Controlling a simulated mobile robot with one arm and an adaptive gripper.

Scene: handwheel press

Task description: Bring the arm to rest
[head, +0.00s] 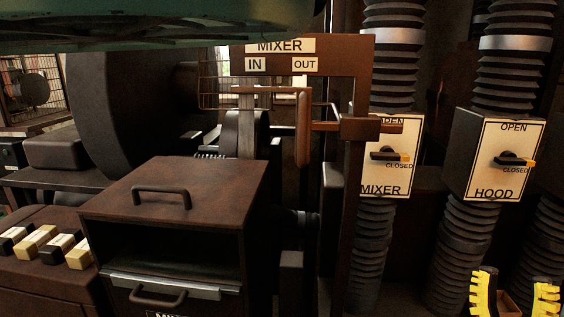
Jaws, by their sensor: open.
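My gripper (515,292) shows at the bottom right corner of the head view. Its two yellow, ridged fingers point up and stand well apart, so it is open. I see nothing clamped between the fingers; a small brownish shape shows low between them, and I cannot tell what it is. The fingers show below the HOOD switch box (494,160) in the picture and appear apart from it. The rest of my arm is out of view.
A brown handwheel (303,128), seen edge-on, stands under the MIXER IN/OUT sign frame (340,52). A MIXER switch box (384,157) hangs between ribbed hoses. A brown box with handles (180,190) fills the lower left, beside several black and cream switches (36,243).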

